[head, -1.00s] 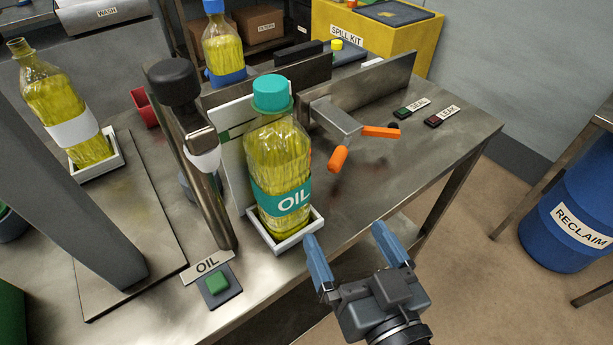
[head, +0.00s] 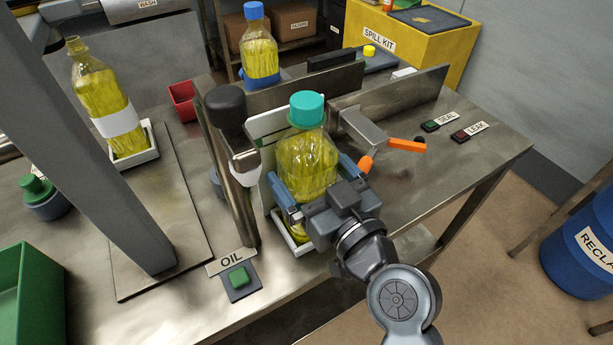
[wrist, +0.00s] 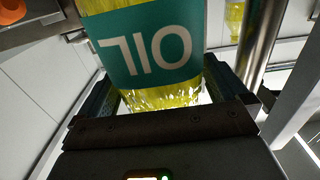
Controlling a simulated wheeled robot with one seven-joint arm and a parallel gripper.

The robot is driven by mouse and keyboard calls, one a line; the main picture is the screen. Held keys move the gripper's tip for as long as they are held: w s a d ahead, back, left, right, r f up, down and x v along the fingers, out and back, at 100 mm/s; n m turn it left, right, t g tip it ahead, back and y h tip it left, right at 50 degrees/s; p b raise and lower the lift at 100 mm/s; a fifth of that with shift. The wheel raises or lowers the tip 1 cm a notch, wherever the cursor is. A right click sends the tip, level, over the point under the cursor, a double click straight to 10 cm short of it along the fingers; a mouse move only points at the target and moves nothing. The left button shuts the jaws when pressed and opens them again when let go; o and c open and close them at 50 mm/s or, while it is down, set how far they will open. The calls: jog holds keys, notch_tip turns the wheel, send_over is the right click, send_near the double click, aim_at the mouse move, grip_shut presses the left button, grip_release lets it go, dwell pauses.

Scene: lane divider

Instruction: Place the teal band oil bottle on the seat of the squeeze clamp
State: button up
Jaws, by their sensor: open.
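The teal band oil bottle (head: 305,150) stands upright with its teal cap in a white square tray (head: 284,236), in front of a white back plate. My gripper (head: 306,168) is open, with one finger on each side of the bottle's body. In the wrist view the teal OIL band (wrist: 150,50) fills the space between the fingers; I cannot tell whether they touch it. In the head view my gripper hides the band and most of the tray. A metal clamp with orange-tipped handles (head: 405,145), perhaps the squeeze clamp, is just right of the bottle; its seat is not clearly identifiable.
A metal post with a black knob (head: 226,106) stands close left of the bottle. A white-band bottle (head: 103,95) and a blue-band bottle (head: 260,50) stand farther back. Green OIL button (head: 238,277) is in front. The bench's right side is mostly clear.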

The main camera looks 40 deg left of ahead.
jog(key=shift+w+a, duration=0.25)
jog(key=shift+a, duration=0.3)
jog(key=c, duration=1.5)
jog(key=shift+r, duration=0.1)
